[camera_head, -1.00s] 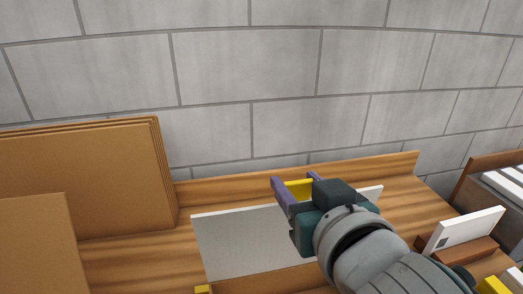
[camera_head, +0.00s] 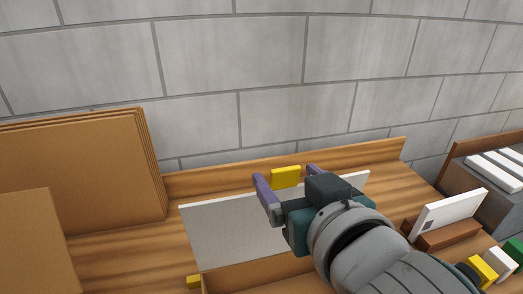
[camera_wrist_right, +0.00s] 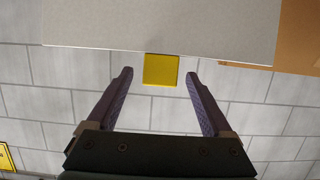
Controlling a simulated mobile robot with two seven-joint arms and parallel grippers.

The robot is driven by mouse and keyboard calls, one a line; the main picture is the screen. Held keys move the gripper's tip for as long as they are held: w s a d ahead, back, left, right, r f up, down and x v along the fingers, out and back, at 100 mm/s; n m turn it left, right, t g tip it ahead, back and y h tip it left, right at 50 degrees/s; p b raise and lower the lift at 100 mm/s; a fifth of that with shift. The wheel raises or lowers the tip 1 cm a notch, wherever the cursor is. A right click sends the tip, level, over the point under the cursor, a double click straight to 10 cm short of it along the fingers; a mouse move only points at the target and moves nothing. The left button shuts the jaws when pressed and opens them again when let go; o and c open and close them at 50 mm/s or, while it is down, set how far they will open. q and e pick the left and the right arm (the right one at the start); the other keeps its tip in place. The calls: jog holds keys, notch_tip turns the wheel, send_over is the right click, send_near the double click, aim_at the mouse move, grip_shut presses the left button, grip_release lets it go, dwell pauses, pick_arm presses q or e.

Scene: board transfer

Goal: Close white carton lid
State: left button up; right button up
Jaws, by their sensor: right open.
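The white carton lid (camera_head: 222,235) stands raised, its pale panel facing me in the head view. It also shows in the right wrist view (camera_wrist_right: 160,22). A yellow tab (camera_head: 286,177) sits on the lid's top edge; it also shows in the right wrist view (camera_wrist_right: 161,70). The brown carton interior (camera_head: 255,279) shows partly below the lid. My right gripper (camera_wrist_right: 159,73) is open, with its purple fingers on either side of the tab and visible gaps to it. My right gripper and forearm hide the right part of the lid. My left gripper is not in view.
Brown cardboard sheets (camera_head: 85,170) stand at the left on the wooden bench (camera_head: 180,186). At the right are a white card on a brown holder (camera_head: 449,235), small coloured blocks (camera_head: 482,270) and a crate (camera_head: 450,180). A grey block wall (camera_head: 290,60) rises behind.

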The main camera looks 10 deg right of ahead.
jog(key=v, duration=0.8)
jog(key=shift+s+b, duration=0.2)
jog(key=shift+b, duration=0.2)
